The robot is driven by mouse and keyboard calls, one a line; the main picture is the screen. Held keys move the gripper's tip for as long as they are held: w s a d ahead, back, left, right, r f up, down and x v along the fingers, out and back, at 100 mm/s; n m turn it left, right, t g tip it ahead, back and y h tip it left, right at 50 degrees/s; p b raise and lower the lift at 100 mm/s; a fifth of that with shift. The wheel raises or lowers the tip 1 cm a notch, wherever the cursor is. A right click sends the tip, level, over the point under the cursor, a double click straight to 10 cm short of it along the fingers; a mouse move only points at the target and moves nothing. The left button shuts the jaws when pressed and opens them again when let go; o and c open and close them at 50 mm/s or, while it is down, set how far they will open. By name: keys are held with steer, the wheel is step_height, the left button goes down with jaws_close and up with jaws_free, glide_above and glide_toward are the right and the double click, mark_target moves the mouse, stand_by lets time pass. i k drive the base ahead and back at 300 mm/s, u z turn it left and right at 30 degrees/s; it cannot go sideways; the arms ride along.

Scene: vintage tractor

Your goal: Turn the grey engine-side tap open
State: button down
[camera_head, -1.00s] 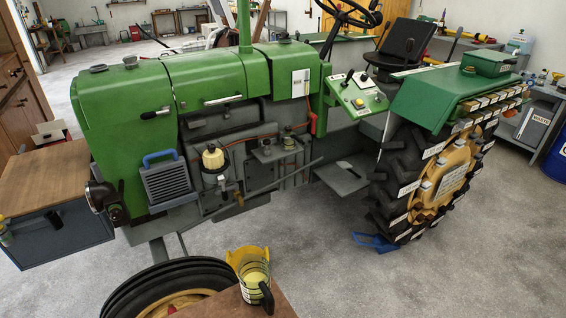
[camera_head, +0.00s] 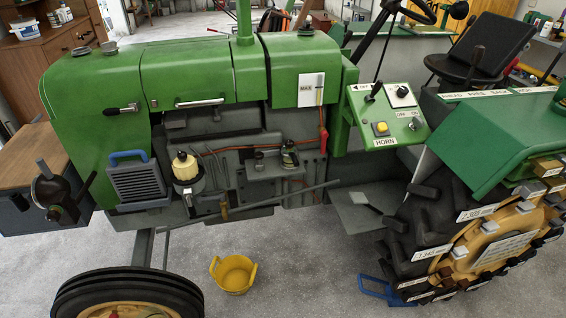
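The green tractor's grey engine side (camera_head: 240,130) faces me in the middle of the view. A cream-topped filter bowl (camera_head: 184,168) is mounted on it, with a small brass-coloured fitting (camera_head: 223,207) low to its right. A small dark grey knob-like fitting (camera_head: 258,159) stands on a bracket further right, beside a darker fitting with an olive-yellow part (camera_head: 290,156). The parts are too small to tell which one is the grey tap or how its handle is turned. My gripper is not in view.
A long grey rod (camera_head: 270,202) slants across the lower engine side. The front wheel (camera_head: 125,292) and the large rear wheel (camera_head: 440,225) stick out towards me. The horn panel (camera_head: 387,115) is upper right. Open floor lies in front.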

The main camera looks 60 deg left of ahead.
mark_target(200, 200)
steer(key=i, duration=0.95)
steer(key=u, duration=3.05)
steer(key=i, duration=1.75)
steer(key=u, duration=1.55)
